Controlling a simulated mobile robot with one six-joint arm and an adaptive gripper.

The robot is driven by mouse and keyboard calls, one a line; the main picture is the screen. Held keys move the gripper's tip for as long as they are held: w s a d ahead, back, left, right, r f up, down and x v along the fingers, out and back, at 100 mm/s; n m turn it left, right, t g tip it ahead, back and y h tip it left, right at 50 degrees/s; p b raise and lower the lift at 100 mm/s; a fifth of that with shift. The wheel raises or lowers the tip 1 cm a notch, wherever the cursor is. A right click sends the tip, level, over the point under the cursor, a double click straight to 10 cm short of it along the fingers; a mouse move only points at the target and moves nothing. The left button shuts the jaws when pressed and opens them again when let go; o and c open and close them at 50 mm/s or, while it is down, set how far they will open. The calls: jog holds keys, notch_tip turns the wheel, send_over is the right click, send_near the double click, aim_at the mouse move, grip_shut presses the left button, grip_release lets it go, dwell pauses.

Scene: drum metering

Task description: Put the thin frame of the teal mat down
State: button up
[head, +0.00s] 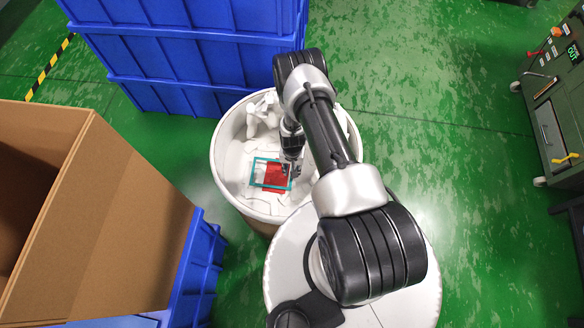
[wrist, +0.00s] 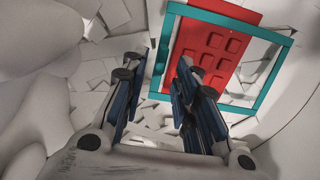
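A thin teal square frame (head: 253,174) lies inside the white drum, over pale pieces. It also shows in the wrist view (wrist: 272,80). A red panel with raised or sunken squares (head: 277,177) lies within and across the frame's outline; in the wrist view the panel (wrist: 222,48) extends past the frame's top bar. My gripper (wrist: 161,62) reaches down into the drum by the frame's right side in the head view (head: 291,168). Its fingers stand apart, with the frame's near bar showing in the gap between them. I see no finger clearly touching the bar.
The round drum (head: 221,182) holds many white chunks and lumpy white pieces. Stacked blue crates (head: 185,50) stand behind it. A large open cardboard box (head: 110,215) is at the left, and a machine (head: 558,110) at the right. Green floor (head: 450,140) is clear between.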

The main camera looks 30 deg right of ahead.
jog(key=w+a+r+n+t+p, duration=0.1)
jog(key=w+r+p, duration=0.15)
jog(key=r, duration=1.75)
jog(key=w+a+r+n+t+p, duration=0.15)
jog(key=w+r, duration=0.25)
jog(key=r, duration=1.6)
jog(key=s+a+r+n, duration=0.1)
jog(key=s+a+r, duration=0.15)
jog(key=r, duration=0.65)
jog(key=s+a+r+n, duration=0.1)
jog(key=s+r, duration=0.3)
jog(key=r, duration=0.4)
jog(key=s+a+r+n+t, duration=0.1)
jog(key=s+r, duration=0.4)
jog(key=s, duration=0.4)
jog(key=s+a+r+n+t, duration=0.1)
jog(key=s+a+r, duration=0.1)
jog(key=s+r, duration=0.4)
jog(key=s, duration=0.4)
jog(key=shift+n, duration=0.35)
jog(key=shift+a, duration=0.15)
